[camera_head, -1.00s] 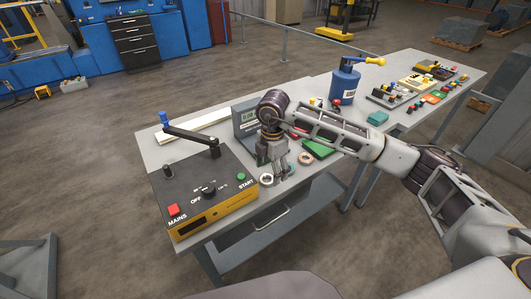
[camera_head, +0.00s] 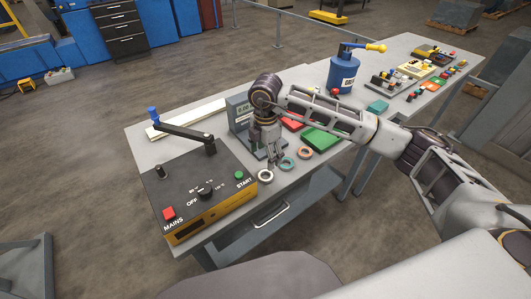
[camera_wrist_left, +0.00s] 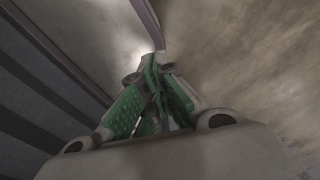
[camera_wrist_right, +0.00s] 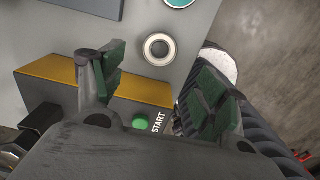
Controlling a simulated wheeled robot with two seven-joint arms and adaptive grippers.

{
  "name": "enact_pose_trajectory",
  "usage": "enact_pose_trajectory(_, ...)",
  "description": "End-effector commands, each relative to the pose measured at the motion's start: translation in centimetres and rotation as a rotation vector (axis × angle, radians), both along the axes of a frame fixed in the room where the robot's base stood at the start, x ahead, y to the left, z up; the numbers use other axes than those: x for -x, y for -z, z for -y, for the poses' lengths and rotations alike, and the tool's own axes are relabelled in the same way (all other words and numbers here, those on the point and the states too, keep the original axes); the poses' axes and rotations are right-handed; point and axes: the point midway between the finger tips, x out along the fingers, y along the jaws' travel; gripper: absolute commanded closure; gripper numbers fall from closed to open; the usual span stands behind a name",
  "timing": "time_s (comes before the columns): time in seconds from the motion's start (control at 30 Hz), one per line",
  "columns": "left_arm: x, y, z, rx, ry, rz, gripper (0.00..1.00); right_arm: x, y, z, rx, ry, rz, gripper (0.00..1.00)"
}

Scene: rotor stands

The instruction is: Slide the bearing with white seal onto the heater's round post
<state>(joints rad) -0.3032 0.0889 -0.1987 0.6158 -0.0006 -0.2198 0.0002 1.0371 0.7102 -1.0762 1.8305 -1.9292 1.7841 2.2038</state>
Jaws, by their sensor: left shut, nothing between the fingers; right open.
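The bearing with white seal (camera_head: 265,176) lies flat on the bench beside the heater's front right corner. It also shows in the right wrist view (camera_wrist_right: 147,49), beyond and between the fingertips. The heater (camera_head: 205,211) has a short dark upright post (camera_head: 160,172) on top, and a second upright (camera_head: 210,149) carries a swing arm with a blue knob. My right gripper (camera_head: 272,160) points down just behind the bearing, open and empty; its spread fingers show in the right wrist view (camera_wrist_right: 157,80). My left gripper (camera_wrist_left: 157,75) is shut and empty, outside the head view.
A teal-sealed bearing (camera_head: 287,163) and an orange-red one (camera_head: 305,153) lie close to the right. Green (camera_head: 322,139) and red boxes and a blue can (camera_head: 343,75) are farther right. Bench beyond the heater is partly clear.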

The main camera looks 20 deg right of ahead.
Motion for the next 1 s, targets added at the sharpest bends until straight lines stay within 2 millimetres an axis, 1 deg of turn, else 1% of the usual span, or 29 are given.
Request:
enact_pose_trajectory(0.27,-0.5,0.6,-0.6,-0.006,0.002,0.006,1.00,0.0,1.1,0.0,0.000,0.000,-0.001,0.27)
enact_pose_trajectory(0.57,-1.5,2.0,-1.2,-0.012,-0.001,0.020,1.00,0.0,3.7,0.0,0.000,0.000,-0.001,0.27)
enact_pose_trajectory(0.87,-2.2,3.5,-2.6,-0.028,0.000,0.029,1.00,0.0,6.3,0.0,0.000,0.000,0.000,0.27)
enact_pose_trajectory(1.0,-2.6,4.3,-3.7,-0.039,0.003,0.033,1.00,0.0,7.5,0.0,-0.001,0.000,-0.001,0.27)
